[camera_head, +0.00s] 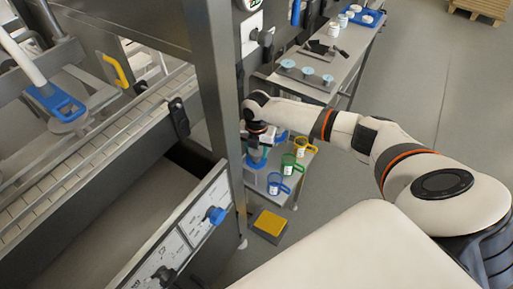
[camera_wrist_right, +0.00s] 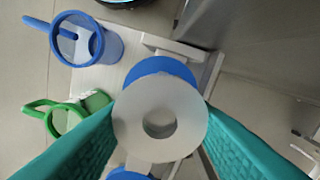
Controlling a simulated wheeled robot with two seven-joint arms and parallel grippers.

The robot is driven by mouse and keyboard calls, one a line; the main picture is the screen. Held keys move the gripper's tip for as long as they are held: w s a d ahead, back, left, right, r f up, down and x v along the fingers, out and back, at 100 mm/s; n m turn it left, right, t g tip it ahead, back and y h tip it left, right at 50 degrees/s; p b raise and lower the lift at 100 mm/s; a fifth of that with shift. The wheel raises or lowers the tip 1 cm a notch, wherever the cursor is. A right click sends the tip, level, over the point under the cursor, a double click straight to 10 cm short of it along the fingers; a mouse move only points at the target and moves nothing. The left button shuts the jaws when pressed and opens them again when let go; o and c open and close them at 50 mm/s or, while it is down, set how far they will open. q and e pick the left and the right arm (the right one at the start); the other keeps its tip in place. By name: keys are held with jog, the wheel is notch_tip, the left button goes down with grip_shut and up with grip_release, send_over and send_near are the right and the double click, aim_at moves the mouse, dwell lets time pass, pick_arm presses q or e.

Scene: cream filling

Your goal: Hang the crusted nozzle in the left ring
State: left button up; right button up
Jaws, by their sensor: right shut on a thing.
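My right gripper (camera_wrist_right: 161,108) has its two teal fingers on either side of a pale grey round nozzle (camera_wrist_right: 185,125) with a dark central hole, and is shut on it. A blue ring-like part (camera_wrist_right: 160,67) shows behind and below the nozzle; I cannot tell whether they touch. Another blue part (camera_wrist_right: 128,174) shows at the bottom edge of the wrist view. In the head view the right gripper (camera_head: 257,141) is over the small side table, with the grey nozzle (camera_head: 256,152) just above a blue part (camera_head: 256,163). Any crust is too small to see. My left gripper is not in view.
The small table holds a green mug (camera_head: 300,146), a blue mug (camera_head: 274,183) and a yellow-handled mug (camera_head: 290,163). A steel machine post (camera_head: 222,100) stands close on the left. A yellow-topped step (camera_head: 269,223) is on the floor. A long bench (camera_head: 345,50) stands behind.

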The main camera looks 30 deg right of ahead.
jog(key=shift+f+b, duration=0.35)
jog(key=shift+f, duration=0.35)
jog(key=o, duration=1.6)
notch_tip(320, 180, up, 7)
jog(key=p, duration=0.7)
dwell(0.3)
